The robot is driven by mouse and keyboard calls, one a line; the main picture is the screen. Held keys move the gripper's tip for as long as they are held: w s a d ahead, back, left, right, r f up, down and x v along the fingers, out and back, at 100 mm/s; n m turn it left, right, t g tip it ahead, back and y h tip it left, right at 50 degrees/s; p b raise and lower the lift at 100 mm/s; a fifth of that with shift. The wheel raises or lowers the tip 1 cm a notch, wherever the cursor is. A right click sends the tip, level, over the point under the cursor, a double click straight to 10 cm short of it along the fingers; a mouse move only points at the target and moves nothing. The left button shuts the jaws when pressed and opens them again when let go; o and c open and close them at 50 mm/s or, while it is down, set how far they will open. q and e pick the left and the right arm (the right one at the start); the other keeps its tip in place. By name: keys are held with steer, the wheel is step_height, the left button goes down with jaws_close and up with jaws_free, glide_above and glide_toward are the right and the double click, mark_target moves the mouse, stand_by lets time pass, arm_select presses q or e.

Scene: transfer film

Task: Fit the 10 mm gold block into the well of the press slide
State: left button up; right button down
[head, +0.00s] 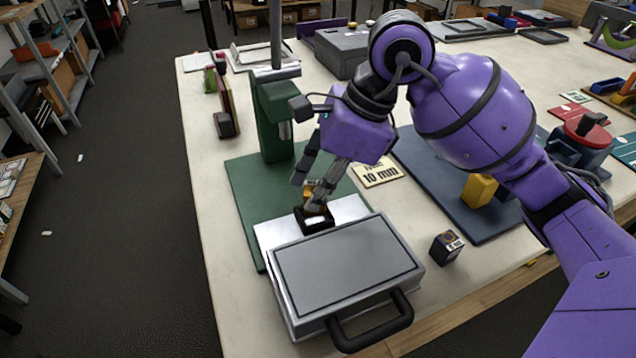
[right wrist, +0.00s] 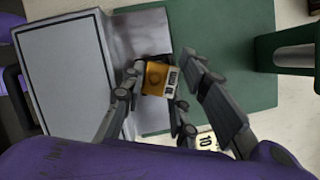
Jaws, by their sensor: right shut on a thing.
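My right gripper (head: 318,197) is shut on the gold block (head: 313,205), directly at the black-rimmed well (head: 317,221) of the silver press slide (head: 274,237). The right wrist view shows the gold block (right wrist: 154,78) with a pale, dark-marked label, between the fingers of my right gripper (right wrist: 152,90). The block and fingers hide most of the well, and I cannot tell whether the block's lower end is inside it. The green press (head: 274,115) stands behind, on its green base. My left gripper is not in view.
A grey plate with a black handle (head: 350,265) lies in front of the well. A 10 mm card (head: 380,174) lies to the right. A small dark labelled block (head: 447,247) and a yellow block (head: 479,190) on a blue board (head: 430,165) stand further right.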

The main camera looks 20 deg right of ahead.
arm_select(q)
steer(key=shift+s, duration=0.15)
arm_select(e)
steer(key=shift+f+b, duration=0.45)
steer(key=shift+f, duration=0.1)
steer(key=c, duration=1.8)
jaws_free()
steer(key=o, duration=0.4)
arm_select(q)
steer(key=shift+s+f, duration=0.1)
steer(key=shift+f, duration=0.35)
